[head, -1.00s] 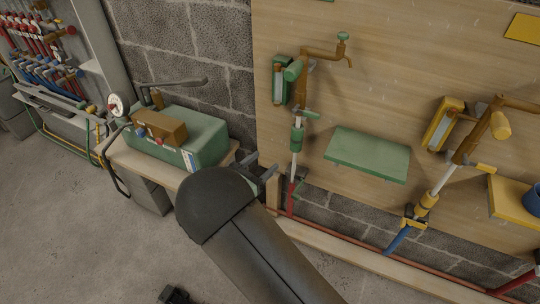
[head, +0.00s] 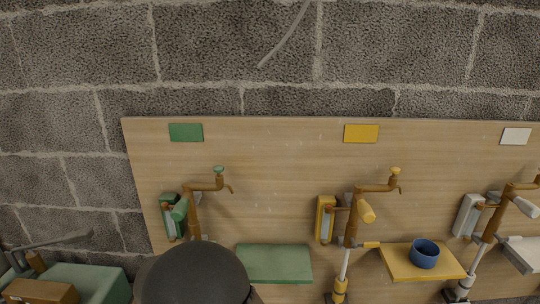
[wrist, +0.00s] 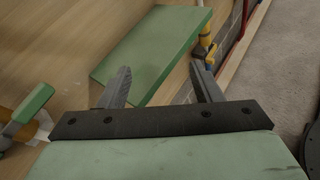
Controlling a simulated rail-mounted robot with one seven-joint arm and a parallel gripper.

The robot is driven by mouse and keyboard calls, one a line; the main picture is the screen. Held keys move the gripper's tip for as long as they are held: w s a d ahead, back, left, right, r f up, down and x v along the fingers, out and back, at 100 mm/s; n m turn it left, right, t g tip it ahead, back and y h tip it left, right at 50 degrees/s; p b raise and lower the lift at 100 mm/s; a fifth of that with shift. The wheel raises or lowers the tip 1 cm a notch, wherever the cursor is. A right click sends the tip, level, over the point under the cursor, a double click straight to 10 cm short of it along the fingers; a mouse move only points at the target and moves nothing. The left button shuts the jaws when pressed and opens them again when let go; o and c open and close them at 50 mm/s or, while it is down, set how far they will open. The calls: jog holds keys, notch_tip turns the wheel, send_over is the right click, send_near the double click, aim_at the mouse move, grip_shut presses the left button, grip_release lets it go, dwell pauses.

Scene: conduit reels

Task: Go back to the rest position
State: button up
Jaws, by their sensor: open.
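My gripper (wrist: 160,85) shows in the wrist view with its two grey fingers spread apart and nothing between them. Beyond the fingers is a green shelf (wrist: 150,45) on the wooden board; I cannot tell how far the fingertips are from it. In the head view the same green shelf (head: 274,263) is at the lower middle. My dark arm link covers the bottom left of that view and hides the gripper there.
The wooden board (head: 280,160) carries brown taps, including one at the middle (head: 352,222). A blue cup (head: 424,253) stands on the yellow shelf (head: 395,264). A green machine (head: 95,285) is at the lower left. A block wall (head: 200,60) rises behind.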

jog(key=s+d+r+m+g+p, duration=0.4)
jog(key=d+r+m+g, duration=0.3)
jog(key=d, duration=0.5)
jog(key=s+d+r+m+g+y+p, duration=0.1)
jog(key=s+d+r+m+y+p, duration=0.4)
jog(key=s+r+m, duration=0.2)
jog(key=s+d+r+m+g+y+p, duration=0.1)
jog(key=s+d+r+m+y+p, duration=0.4)
jog(key=s+m, duration=0.4)
jog(key=s+d+r, duration=0.1)
jog(key=s+r, duration=0.1)
jog(key=s, duration=0.1)
jog(key=shift+r, duration=0.35)
jog(key=shift+d+m, duration=0.3)
